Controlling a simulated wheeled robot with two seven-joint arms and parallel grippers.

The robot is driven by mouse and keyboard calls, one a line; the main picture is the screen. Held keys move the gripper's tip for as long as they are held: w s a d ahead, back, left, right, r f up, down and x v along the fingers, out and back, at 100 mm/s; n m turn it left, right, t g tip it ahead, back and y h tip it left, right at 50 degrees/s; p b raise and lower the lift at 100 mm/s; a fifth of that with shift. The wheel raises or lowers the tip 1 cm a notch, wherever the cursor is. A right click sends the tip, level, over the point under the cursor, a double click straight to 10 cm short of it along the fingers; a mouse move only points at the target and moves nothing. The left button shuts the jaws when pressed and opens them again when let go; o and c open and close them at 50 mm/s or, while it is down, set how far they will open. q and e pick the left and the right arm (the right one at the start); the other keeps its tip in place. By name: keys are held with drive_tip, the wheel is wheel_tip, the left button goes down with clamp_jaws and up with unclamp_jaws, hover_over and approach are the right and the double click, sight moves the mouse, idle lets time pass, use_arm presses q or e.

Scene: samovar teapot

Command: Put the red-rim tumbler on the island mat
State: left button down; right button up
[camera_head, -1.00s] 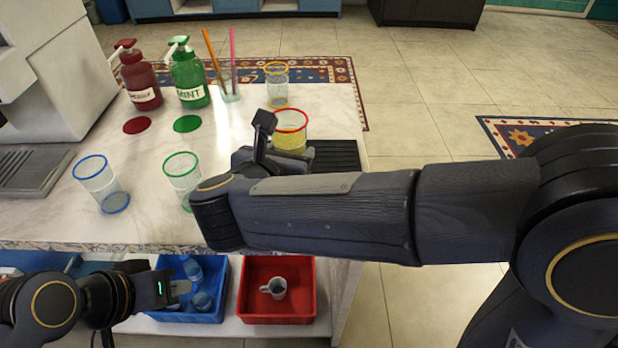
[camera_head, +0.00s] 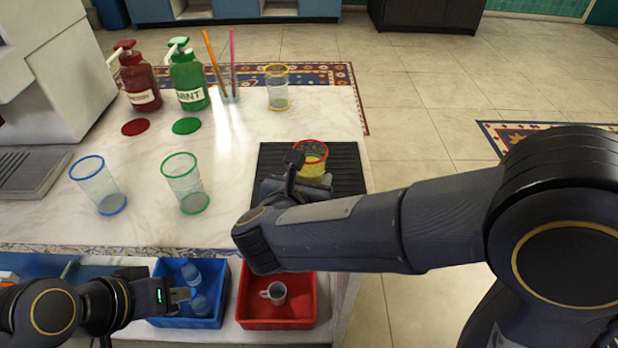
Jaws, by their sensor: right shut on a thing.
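The red-rim tumbler (camera_head: 313,150) is clear with something yellow inside. It shows above the black ribbed mat (camera_head: 273,161) at the right side of the counter. My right gripper (camera_head: 305,178) is shut on the tumbler from the near side. The gripper and arm hide the tumbler's lower part, so I cannot tell whether its base touches the mat. My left gripper (camera_head: 182,294) is low at the left, by the blue bin, away from the tumbler. Its fingers are too small and edge-on to tell open from shut.
Blue-rim (camera_head: 97,187) and green-rim (camera_head: 184,186) tumblers stand left of the mat; a yellow-rim tumbler (camera_head: 277,92) stands behind it. Red (camera_head: 138,82) and green (camera_head: 188,83) pump bottles stand at the back. A red bin (camera_head: 257,310) holding a mug (camera_head: 275,292) is below.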

drive_tip(key=shift+f, duration=0.2)
drive_tip(key=o, duration=1)
drive_tip(key=shift+r, duration=0.1)
drive_tip(key=shift+r, duration=0.15)
drive_tip(key=shift+s+r, duration=0.1)
drive_tip(key=shift+s, duration=0.1)
drive_tip(key=v, duration=1.1)
drive_tip(key=shift+s+a+r+p, duration=0.1)
drive_tip(key=shift+s+p, duration=0.2)
drive_tip(key=shift+p, duration=0.05)
